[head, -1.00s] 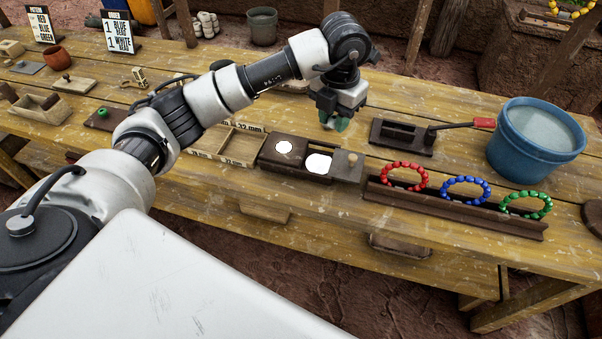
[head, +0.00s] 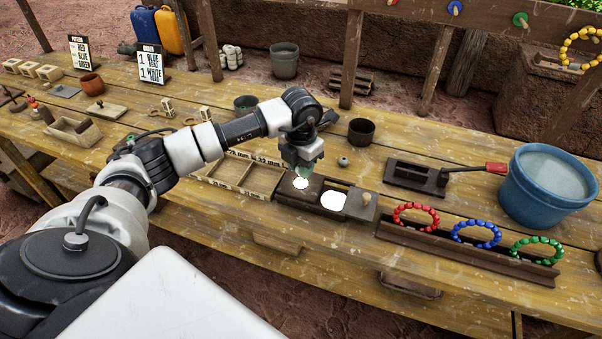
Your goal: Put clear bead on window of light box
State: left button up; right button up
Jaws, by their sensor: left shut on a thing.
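The light box (head: 318,211) is a dark wooden box near the table's front edge, with two bright white round windows, a left one (head: 301,184) and a right one (head: 333,201). A panel with a round knob sits at its right end. My left gripper (head: 299,169) is above the back of the box, just over the left window, with its fingers pointing down. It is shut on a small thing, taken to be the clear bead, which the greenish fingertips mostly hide. My right gripper is not in view.
A small grey round piece (head: 343,160) and a dark cup (head: 361,131) stand behind the box. A divided wooden tray (head: 236,181) is left of it. A rack with red, blue and green bead rings (head: 463,243), a lever tool (head: 417,178) and a blue bucket (head: 545,190) are to the right.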

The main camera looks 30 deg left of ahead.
aim_at(301, 183)
pick_arm(q)
notch_tip(301, 183, down, 3)
jog(key=shift+r+p, duration=0.15)
jog(key=shift+p, duration=0.15)
jog(key=shift+f, duration=0.3)
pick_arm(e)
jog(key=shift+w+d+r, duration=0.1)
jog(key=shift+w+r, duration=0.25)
pick_arm(q)
jog(key=shift+f, duration=0.1)
jog(key=shift+f, duration=0.15)
jog(key=o, duration=0.9)
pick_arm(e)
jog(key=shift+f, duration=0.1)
